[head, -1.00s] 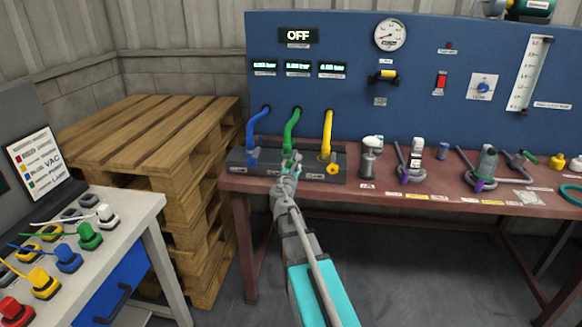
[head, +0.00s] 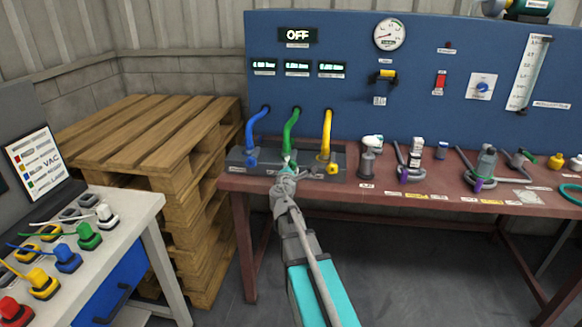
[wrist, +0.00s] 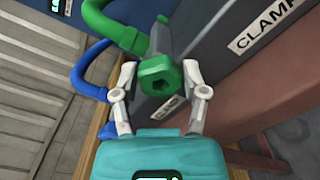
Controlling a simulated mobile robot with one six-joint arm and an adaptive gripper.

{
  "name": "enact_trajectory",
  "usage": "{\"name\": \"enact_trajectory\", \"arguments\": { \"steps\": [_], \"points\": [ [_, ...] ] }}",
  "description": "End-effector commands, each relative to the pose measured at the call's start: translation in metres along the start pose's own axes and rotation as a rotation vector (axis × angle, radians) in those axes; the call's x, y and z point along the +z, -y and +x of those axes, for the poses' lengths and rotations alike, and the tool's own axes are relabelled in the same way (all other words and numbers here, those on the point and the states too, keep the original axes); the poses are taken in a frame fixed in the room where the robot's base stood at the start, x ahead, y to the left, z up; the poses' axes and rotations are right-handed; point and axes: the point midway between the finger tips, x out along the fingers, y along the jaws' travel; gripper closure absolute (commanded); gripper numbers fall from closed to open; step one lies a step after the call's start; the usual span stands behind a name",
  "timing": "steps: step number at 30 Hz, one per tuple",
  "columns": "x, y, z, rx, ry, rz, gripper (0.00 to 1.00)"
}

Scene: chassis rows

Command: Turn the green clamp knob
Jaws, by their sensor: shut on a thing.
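In the head view my gripper (head: 288,170) reaches the front of the grey block below the green hose (head: 291,130). The knob is mostly hidden there by my gripper.
A blue hose (head: 255,128) and a yellow hose (head: 327,130) enter the block on either side. The red-brown bench (head: 420,180) holds several fittings to the right. A wooden pallet stack (head: 160,130) stands close at left, beside a grey table (head: 120,215).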

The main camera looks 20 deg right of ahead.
Motion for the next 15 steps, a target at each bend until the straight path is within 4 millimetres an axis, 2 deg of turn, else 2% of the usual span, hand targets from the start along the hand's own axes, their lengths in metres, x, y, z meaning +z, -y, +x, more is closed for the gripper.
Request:
{"name": "enact_trajectory", "arguments": {
  "steps": [15],
  "points": [
    [-0.0005, 0.0014, 0.0005, 0.000, 0.000, 0.489, 0.91]
  ]
}}
